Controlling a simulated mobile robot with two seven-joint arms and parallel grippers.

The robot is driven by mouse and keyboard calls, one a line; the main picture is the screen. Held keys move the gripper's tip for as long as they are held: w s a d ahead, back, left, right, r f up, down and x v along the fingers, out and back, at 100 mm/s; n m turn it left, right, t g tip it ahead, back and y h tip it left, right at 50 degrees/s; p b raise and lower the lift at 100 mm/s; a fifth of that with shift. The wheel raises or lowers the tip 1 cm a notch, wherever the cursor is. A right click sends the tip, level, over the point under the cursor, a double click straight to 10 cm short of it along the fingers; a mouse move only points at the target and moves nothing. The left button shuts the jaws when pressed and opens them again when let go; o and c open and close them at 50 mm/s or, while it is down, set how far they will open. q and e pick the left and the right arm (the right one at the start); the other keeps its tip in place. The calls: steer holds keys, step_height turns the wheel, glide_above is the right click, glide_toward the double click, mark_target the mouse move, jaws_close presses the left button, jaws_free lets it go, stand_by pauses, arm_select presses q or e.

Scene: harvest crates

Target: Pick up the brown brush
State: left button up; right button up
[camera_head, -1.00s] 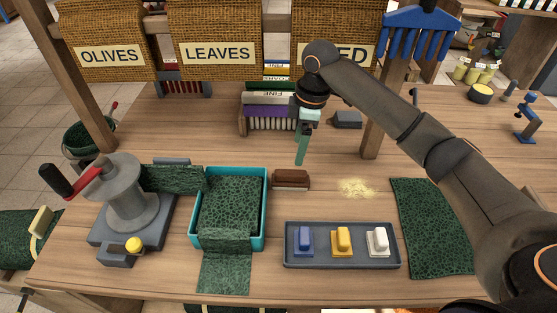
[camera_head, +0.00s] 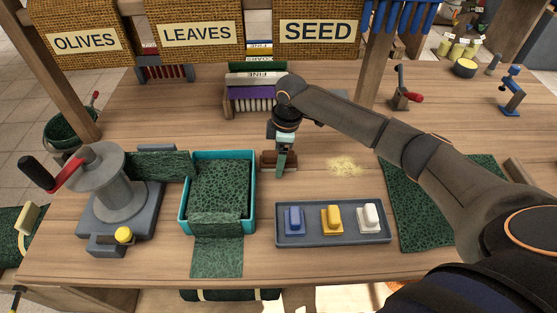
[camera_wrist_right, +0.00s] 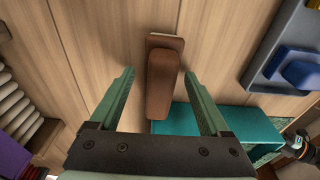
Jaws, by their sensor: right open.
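The brown brush (camera_wrist_right: 160,85) lies on the wooden table, between and a little beyond the open fingers of my right gripper (camera_wrist_right: 165,95) in the right wrist view. The fingers stand apart on either side of it. In the head view the brush (camera_head: 266,161) is partly hidden behind my right gripper (camera_head: 282,170), which points down over it, just right of the teal crate. I cannot tell the exact height of the fingertips above the table. My left gripper is not in view.
The teal crate (camera_head: 251,200) with green netting stands close to the left. A grey tray (camera_head: 334,237) with blue, yellow and white blocks lies to the front right. A pile of seed (camera_head: 345,167) lies to the right. A grey crank device (camera_head: 121,190) stands at the left.

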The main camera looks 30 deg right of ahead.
steer(key=shift+f, duration=0.25)
jaws_close()
stand_by(0.5)
